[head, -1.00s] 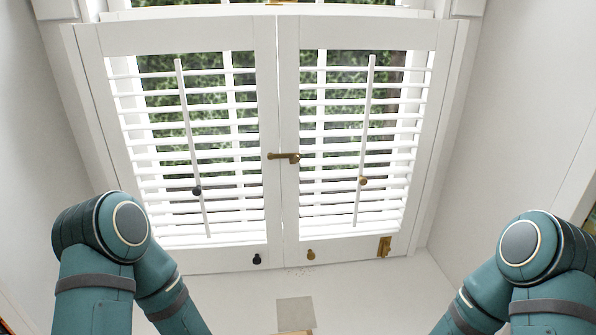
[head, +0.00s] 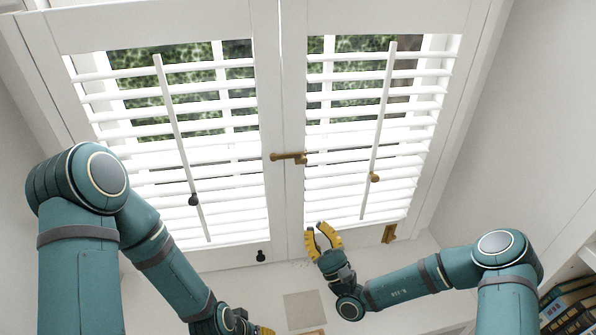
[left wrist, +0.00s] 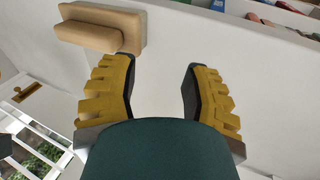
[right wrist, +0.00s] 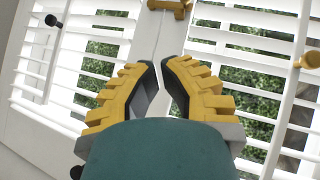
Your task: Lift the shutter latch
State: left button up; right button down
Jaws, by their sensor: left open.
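The brass shutter latch (head: 289,157) lies level across the seam between the two white shutter panels. It shows at the top edge of the right wrist view (right wrist: 170,6), beyond my fingertips. My right gripper (head: 316,229) is below the latch at the bottom rail of the right panel, apart from the latch. Its fingers are partly closed, with a narrow empty gap between the tips. My left gripper (left wrist: 160,64) is open and empty, low in front of the sill area; only a bit of it shows at the bottom of the head view.
A black knob (head: 193,199) and a brass knob (head: 375,177) sit on the tilt rods. A black fitting (head: 261,256) and a brass plate (head: 389,233) are on the lower rails. A tan block (left wrist: 101,28) is near my left gripper. Books (head: 567,305) stand at lower right.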

pick_arm(q)
jog(key=shift+w+a+r, duration=0.1)
jog(key=shift+w, duration=0.05)
pick_arm(e)
jog(key=h, duration=0.1)
jog(key=w+d+m+t+h, duration=0.1)
jog(key=d+m+t+h, duration=0.1)
jog(key=shift+w+r, duration=0.2)
jog(key=shift+w, duration=0.05)
send_near(299, 157)
jog(key=w, duration=0.1)
jog(key=w+a+r, duration=0.1)
jog(key=w, duration=0.1)
jog(key=w+a+r, duration=0.1)
jog(key=shift+w+r, duration=0.1)
jog(key=shift+w, duration=0.1)
jog(key=shift+a+r, duration=0.1)
jog(key=shift+r, duration=0.45)
pick_arm(q)
jog(key=shift+r, duration=0.15)
jog(key=shift+w+r+p, duration=0.15)
jog(key=shift+r+p, duration=0.35)
jog(key=shift+p, duration=0.15)
pick_arm(e)
jog(key=shift+r+n+g+y, duration=0.3)
jog(key=shift+n+g+y, duration=0.15)
jog(key=shift+n, duration=0.25)
pick_arm(q)
jog(key=shift+r, duration=0.1)
